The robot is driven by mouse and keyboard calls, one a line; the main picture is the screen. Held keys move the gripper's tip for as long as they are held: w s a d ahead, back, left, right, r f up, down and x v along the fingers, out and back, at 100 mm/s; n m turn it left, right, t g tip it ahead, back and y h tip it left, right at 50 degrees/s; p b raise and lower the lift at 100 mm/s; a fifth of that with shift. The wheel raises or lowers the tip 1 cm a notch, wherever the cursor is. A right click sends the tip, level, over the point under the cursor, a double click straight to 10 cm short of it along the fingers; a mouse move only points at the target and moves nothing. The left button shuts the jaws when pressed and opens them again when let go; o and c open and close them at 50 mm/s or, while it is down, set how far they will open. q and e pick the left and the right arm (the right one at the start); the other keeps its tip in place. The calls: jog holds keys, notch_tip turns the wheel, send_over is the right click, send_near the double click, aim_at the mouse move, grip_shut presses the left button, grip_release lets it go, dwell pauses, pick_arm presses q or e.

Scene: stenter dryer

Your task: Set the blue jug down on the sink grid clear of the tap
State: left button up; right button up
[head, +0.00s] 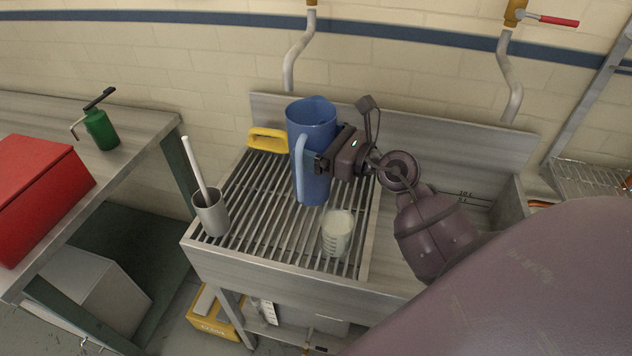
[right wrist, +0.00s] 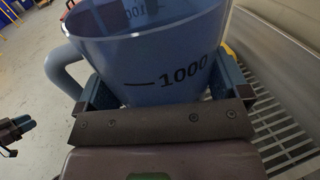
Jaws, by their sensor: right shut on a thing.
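The blue jug (head: 318,125) is upright over the back middle of the sink grid (head: 275,215). I cannot tell whether its base touches the bars. My right gripper (head: 323,162) is shut on it from the right, beside the pale handle. The right wrist view shows the jug (right wrist: 150,55) between both fingers, its "1000" mark facing the camera. The left tap (head: 294,62) hangs on the wall, its spout end just behind and left of the jug's rim in the head view. A dark shape at the left edge of the right wrist view looks like my left gripper (right wrist: 14,130); its jaws are unclear.
On the grid stand a yellow-handled thing (head: 267,140) behind left, a grey cup with a white stick (head: 211,214) at left, and a clear measuring beaker (head: 337,236) in front right. A second tap (head: 509,75) hangs further right. The grid's front left is clear.

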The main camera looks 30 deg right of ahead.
aim_at(329, 185)
notch_tip(329, 185, down, 6)
jog(key=shift+f+b, duration=0.1)
jog(key=shift+b, duration=0.55)
notch_tip(329, 185, down, 3)
jog(key=shift+f+b, duration=0.1)
jog(key=shift+b, duration=0.4)
jog(key=shift+f, duration=0.15)
jog(key=shift+f, duration=0.2)
jog(key=o, duration=0.9)
jog(key=shift+o, duration=0.2)
